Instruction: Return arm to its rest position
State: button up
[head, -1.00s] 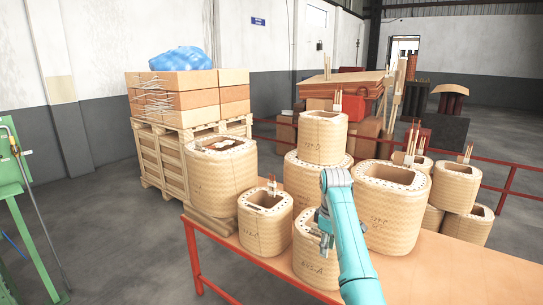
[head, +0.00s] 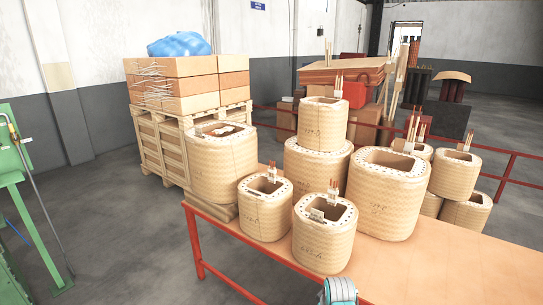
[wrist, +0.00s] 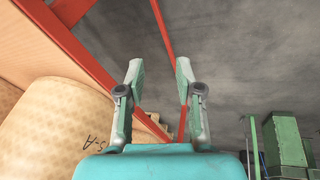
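My gripper (wrist: 160,80) shows in the wrist view with its two fingers apart and nothing between them. Beyond the fingers are the grey floor and red table rails. In the head view my gripper is out of frame, and only a teal part of my arm shows at the bottom edge. A coil marked with black letters (wrist: 50,130) is at the lower left of the wrist view, beside the gripper and apart from the fingers. In the head view several woven tan coils stand on the table, the front one (head: 323,245) nearest me.
The orange-topped table (head: 450,265) has a red frame and bare surface at the right. One coil (head: 323,125) stands on top of another. A wooden crate (head: 165,145) stands behind at left. Green equipment (head: 20,170) is at the left edge, with open floor between.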

jog(key=s+f+m+t, duration=0.25)
jog(key=s+f, duration=0.75)
jog(key=s, duration=0.5)
jog(key=s+m+t, duration=0.2)
jog(key=s+t, duration=0.1)
jog(key=s, duration=1.4)
jog(key=s+r+m+t, duration=0.2)
jog(key=s+r+t, duration=0.1)
jog(key=s+r, duration=0.9)
jog(key=s+r+m+t, duration=0.1)
jog(key=s+r+t, duration=0.1)
jog(key=s+r, duration=1)
notch_tip(320, 180, up, 4)
jog(key=shift+s+d+r, duration=0.1)
jog(key=shift+s+d, duration=0.25)
jog(key=shift+d, duration=0.1)
jog(key=shift+m, duration=0.25)
